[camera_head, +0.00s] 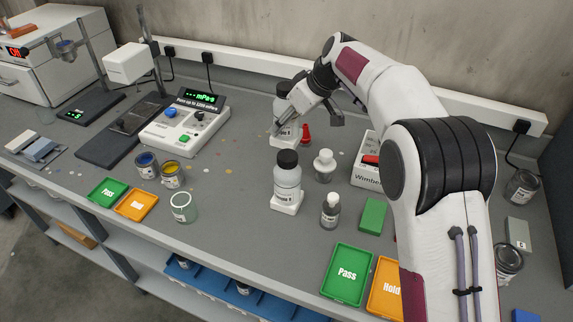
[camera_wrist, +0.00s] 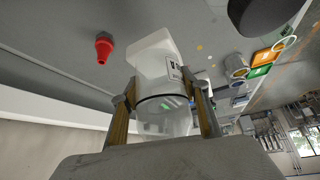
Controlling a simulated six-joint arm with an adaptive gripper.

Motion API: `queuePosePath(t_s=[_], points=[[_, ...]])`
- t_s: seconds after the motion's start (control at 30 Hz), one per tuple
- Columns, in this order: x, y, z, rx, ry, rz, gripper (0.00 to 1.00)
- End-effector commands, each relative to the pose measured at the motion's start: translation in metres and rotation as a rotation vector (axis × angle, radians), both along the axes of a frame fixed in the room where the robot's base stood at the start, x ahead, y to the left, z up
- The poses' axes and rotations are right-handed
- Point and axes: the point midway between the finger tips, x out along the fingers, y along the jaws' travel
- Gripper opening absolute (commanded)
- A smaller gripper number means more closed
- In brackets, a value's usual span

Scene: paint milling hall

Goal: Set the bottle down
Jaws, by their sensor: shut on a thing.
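A bottle (camera_head: 281,106) with a dark cap stands upright at the back of the bench, partly hidden by my gripper (camera_head: 287,121). A white square base (camera_head: 283,142) shows under it. In the wrist view the clear bottle (camera_wrist: 158,108) with a white label sits between the two fingers of my gripper (camera_wrist: 163,112), which is shut on it. The white square base (camera_wrist: 148,57) is at the bottle's far end there. I cannot tell whether any gap lies beneath it.
A second black-capped bottle (camera_head: 287,178) stands in front on a white base. A red cone-shaped piece (camera_head: 305,133) is close to the right of the held bottle. A white-capped jar (camera_head: 324,166), a dropper bottle (camera_head: 330,210) and a white box (camera_head: 366,172) stand nearby.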

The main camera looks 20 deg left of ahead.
Motion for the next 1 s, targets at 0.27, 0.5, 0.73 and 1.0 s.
queuePosePath(t_s=[0.27, 0.5, 0.73, 1.0], points=[[0.0, 0.0, -0.026, -0.004, 0.009, 0.003, 0.23], [0.001, 0.0, -0.055, -0.004, 0.008, 0.003, 0.23], [0.001, 0.0, -0.061, -0.002, 0.006, 0.003, 0.23], [0.001, 0.0, -0.063, -0.003, 0.006, 0.003, 0.23]])
